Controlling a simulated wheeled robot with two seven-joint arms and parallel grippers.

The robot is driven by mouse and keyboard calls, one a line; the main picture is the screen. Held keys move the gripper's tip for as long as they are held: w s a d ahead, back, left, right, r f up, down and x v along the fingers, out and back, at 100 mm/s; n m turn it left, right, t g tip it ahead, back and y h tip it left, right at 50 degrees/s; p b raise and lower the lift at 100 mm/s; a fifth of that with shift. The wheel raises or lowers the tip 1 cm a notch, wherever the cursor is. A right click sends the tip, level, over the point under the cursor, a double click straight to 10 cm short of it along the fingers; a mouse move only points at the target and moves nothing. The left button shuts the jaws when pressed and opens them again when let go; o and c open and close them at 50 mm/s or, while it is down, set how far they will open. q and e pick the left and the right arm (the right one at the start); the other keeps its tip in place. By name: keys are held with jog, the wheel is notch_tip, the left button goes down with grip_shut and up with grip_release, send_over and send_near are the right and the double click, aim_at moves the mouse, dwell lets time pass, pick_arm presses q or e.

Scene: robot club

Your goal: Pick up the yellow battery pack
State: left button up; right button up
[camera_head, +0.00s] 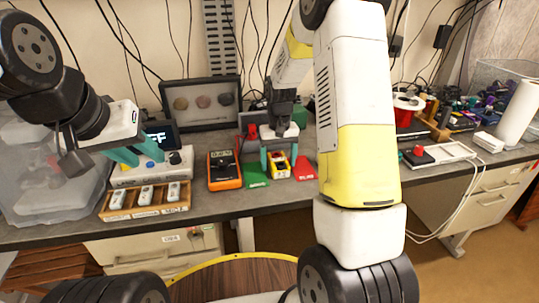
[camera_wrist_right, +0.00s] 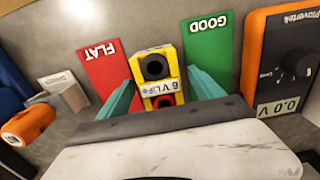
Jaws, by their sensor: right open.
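In the head view the pack (camera_head: 279,165) sits below my right gripper (camera_head: 279,162). My right gripper (camera_wrist_right: 161,80) is open, with one teal finger on each side of the pack, close to its sides. I cannot tell whether they touch it. My left gripper (camera_head: 136,157) hangs over the left part of the bench, above a grey device; its finger gap is unclear.
An orange multimeter (camera_head: 225,170) lies left of the green card. A wooden tray (camera_head: 146,200) with several white remotes stands at the front left. A framed display (camera_head: 201,103) stands behind. A red-and-black switch box (camera_head: 417,154) and a paper roll (camera_head: 518,115) are at right.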

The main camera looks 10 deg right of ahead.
grip_shut()
dwell(0.3)
jog(key=shift+r, duration=0.1)
